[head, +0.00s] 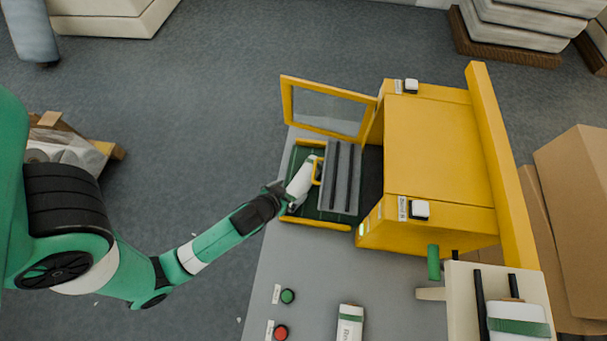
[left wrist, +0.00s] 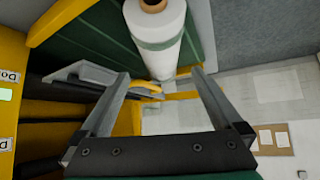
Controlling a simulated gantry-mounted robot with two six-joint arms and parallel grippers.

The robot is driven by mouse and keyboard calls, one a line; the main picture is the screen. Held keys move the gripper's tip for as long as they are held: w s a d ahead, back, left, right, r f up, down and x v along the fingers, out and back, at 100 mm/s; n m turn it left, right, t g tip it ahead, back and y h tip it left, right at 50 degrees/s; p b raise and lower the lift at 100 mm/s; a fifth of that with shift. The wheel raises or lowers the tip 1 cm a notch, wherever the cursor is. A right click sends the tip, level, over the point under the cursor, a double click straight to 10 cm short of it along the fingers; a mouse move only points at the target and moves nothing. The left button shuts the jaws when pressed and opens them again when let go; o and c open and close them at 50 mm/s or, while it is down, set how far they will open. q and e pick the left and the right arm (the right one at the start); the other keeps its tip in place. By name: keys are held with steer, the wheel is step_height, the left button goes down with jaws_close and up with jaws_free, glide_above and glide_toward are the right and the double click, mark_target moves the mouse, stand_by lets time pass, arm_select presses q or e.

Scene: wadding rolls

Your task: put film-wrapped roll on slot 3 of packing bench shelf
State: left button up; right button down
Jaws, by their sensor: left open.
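A white roll with a pale green band and an orange core lies on the green bed of the yellow machine; it shows in the head view (head: 301,180) and in the left wrist view (left wrist: 160,42). My left gripper (head: 284,194) is at its near end. In the left wrist view its fingers (left wrist: 162,76) are open and wide apart, with the roll just beyond the tips. I see no grip on it. A cream rack with black bars (head: 462,310) stands at the lower right, holding a green-banded roll (head: 518,318). I cannot tell slot numbers. My right gripper is not in view.
The yellow machine (head: 440,150) has an open windowed door (head: 325,108) behind the bed and a grey ribbed block (head: 341,178) beside the roll. Another banded package (head: 349,325), a green button (head: 287,296) and a red button (head: 280,332) are on the grey bench (head: 320,265).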

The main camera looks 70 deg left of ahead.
mark_target(299, 185)
arm_select(q)
steer(key=b+x, duration=0.2)
steer(key=x, duration=0.3)
steer(key=shift+w+a+f, duration=0.1)
steer(key=shift+w+f, duration=0.1)
steer(key=shift+f, duration=0.05)
steer(key=shift+w+a+f+b, duration=0.2)
steer(key=shift+w+b, duration=0.1)
steer(key=b+x, duration=0.1)
steer(key=x, duration=0.3)
steer(key=shift+s+f+b, duration=0.1)
steer(key=shift+f+b, duration=0.25)
steer(key=shift+w+a+f, duration=0.2)
steer(key=shift+w, duration=0.1)
steer(key=shift+c, duration=0.3)
